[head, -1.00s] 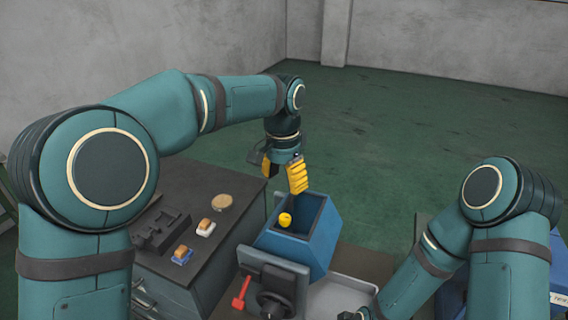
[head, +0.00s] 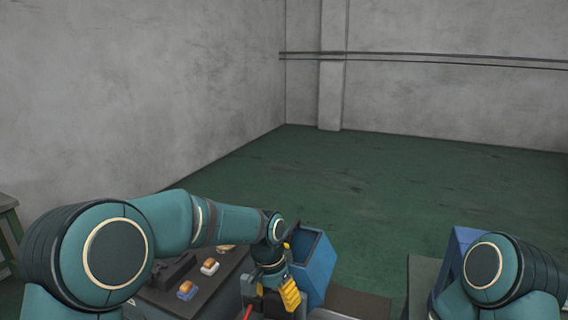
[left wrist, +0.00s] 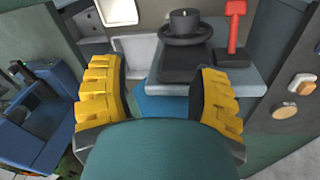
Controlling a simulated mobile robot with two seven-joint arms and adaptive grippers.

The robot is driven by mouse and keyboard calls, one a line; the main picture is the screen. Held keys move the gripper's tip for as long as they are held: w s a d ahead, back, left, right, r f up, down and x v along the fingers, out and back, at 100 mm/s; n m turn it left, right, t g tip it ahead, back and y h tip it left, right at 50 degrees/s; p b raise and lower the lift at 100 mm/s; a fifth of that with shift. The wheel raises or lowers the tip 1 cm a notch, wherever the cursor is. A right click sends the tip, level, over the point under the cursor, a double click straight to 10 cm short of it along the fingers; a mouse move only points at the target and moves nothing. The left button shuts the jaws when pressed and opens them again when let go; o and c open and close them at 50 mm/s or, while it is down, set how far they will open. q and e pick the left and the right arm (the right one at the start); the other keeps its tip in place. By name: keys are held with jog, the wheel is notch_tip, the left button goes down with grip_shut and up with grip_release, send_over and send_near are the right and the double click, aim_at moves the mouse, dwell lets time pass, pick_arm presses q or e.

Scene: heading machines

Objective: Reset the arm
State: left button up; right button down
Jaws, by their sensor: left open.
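My left arm (head: 180,222) comes in from the left of the head view and reaches over the dark cabinet top. My left gripper (head: 283,284), with yellow ribbed fingers, hangs in front of the blue bin (head: 318,265). In the left wrist view its two fingers (left wrist: 160,100) are wide apart with nothing between them. My right arm (head: 500,275) is at the right of the head view, folded low. Its gripper is out of the frame.
The cabinet top (head: 215,290) holds orange-topped switches (head: 209,267). In the left wrist view a black handwheel (left wrist: 185,28) and a red lever (left wrist: 233,25) stand beyond the fingers. A blue box (head: 462,243) is at the right. Green floor behind is open.

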pick_arm(q)
jog(key=s+a+f+n+h+b, duration=0.15)
jog(key=s+f, duration=0.25)
jog(key=f, duration=0.7)
jog(key=s+a+f+n+h+b, duration=0.1)
jog(key=s+a+f+n+b, duration=0.3)
jog(key=f, duration=0.7)
jog(key=s+a+f+n+t+b, duration=0.2)
jog(key=s+a+f+n, duration=0.1)
jog(key=s+f, duration=0.7)
jog(key=s+n, duration=0.1)
jog(key=s, duration=0.2)
jog(key=shift+f, duration=0.35)
pick_arm(e)
notch_tip(320, 180, down, 9)
jog(key=shift+s+a, duration=0.15)
jog(key=shift+s, duration=0.2)
pick_arm(q)
jog(key=shift+a, duration=0.1)
